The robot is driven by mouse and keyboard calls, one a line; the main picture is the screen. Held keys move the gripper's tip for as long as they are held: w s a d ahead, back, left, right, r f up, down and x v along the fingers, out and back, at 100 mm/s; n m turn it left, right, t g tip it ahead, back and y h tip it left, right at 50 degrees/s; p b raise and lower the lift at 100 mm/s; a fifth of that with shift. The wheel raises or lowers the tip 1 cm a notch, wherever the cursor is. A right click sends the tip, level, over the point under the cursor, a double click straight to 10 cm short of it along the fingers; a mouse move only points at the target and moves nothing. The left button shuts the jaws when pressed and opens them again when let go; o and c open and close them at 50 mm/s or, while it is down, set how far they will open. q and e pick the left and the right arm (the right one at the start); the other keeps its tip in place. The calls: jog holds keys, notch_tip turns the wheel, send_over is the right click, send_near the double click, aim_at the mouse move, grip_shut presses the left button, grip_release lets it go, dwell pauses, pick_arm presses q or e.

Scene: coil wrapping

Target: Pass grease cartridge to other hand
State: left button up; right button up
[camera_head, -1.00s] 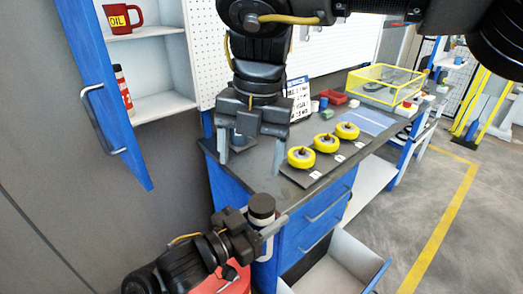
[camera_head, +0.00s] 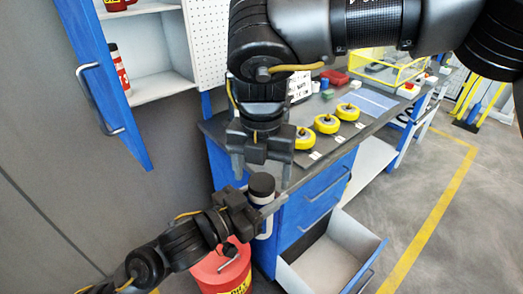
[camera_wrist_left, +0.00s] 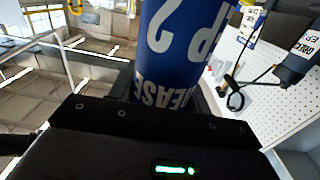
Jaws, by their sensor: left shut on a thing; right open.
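The grease cartridge is upright in the head view, with a black cap (camera_head: 261,184) and a pale and blue body (camera_head: 266,228). My left gripper (camera_head: 264,207) is shut around it just below the cap, in front of the bench corner. In the left wrist view the blue cartridge with white lettering (camera_wrist_left: 180,50) fills the space beyond the gripper. My right gripper (camera_head: 262,172) points down, open, its two fingers apart directly above the cap. I cannot tell whether its fingertips overlap the cap in height. Part of the body is hidden by my left fingers.
A bench (camera_head: 303,169) with several yellow-rimmed wheels (camera_head: 327,124) stands behind. Its lower drawer (camera_head: 318,262) is open. A red bucket (camera_head: 224,272) stands below my left arm. A blue cabinet door (camera_head: 95,75) is open at left. A pegboard (camera_wrist_left: 285,105) shows in the left wrist view.

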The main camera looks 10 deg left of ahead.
aim_at(262, 185)
pick_arm(q)
jog(key=shift+r, duration=0.1)
pick_arm(e)
jog(key=shift+f, duration=1.25)
jog(key=shift+c, duration=0.3)
jog(key=c, duration=1.2)
pick_arm(q)
jog(key=o, duration=1.4)
pick_arm(e)
jog(key=shift+c, duration=0.6)
